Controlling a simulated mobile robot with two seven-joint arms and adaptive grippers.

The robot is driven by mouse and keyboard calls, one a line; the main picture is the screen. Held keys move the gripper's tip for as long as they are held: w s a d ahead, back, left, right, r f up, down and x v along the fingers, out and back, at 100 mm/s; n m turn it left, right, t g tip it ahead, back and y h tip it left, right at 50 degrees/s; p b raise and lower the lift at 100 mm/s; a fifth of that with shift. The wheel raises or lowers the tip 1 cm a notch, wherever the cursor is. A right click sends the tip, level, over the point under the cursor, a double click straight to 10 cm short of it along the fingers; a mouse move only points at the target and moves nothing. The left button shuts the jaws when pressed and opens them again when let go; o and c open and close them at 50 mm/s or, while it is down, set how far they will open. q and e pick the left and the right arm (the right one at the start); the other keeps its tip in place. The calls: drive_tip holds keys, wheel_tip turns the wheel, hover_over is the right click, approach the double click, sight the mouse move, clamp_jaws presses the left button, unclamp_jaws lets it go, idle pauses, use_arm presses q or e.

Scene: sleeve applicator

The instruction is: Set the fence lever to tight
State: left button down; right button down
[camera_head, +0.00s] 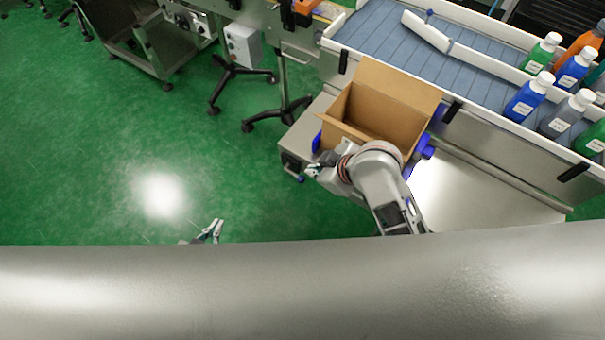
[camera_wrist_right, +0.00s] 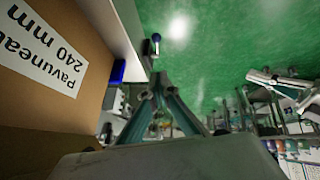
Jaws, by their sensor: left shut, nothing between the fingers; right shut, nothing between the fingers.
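A small lever with a blue ball knob (camera_wrist_right: 156,37) shows in the right wrist view at the edge of the pale bench. In the head view a small blue-tipped lever (camera_head: 301,179) sticks out at the bench's left end. My right gripper (camera_head: 312,170) is shut and empty beside the cardboard box, close to that lever. In the right wrist view its fingers (camera_wrist_right: 160,78) point toward the knob, apparently apart from it. My left gripper (camera_head: 216,228) is shut and empty over the green floor. No marking for tight is readable.
An open cardboard box (camera_head: 385,105) stands between blue side guides (camera_head: 424,146) on the bench; its label (camera_wrist_right: 40,50) reads 240 mm. A conveyor (camera_head: 375,30) with several bottles (camera_head: 528,97) runs behind. A wheeled stand (camera_head: 235,80) is at the back. The floor at left is clear.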

hover_over(297, 176)
drive_tip(key=s, duration=0.2)
wheel_tip(297, 176, down, 8)
drive_tip(key=f, duration=0.1)
drive_tip(key=d+f, duration=0.1)
drive_tip(key=f, duration=0.2)
drive_tip(key=shift+s+d, duration=0.15)
drive_tip(key=shift+d, duration=0.2)
use_arm(q)
drive_tip(key=shift+w+r, duration=0.2)
drive_tip(key=shift+w, duration=0.1)
drive_tip(key=shift+s+f, duration=0.1)
drive_tip(key=shift+s, duration=0.1)
drive_tip(key=shift+f, duration=0.1)
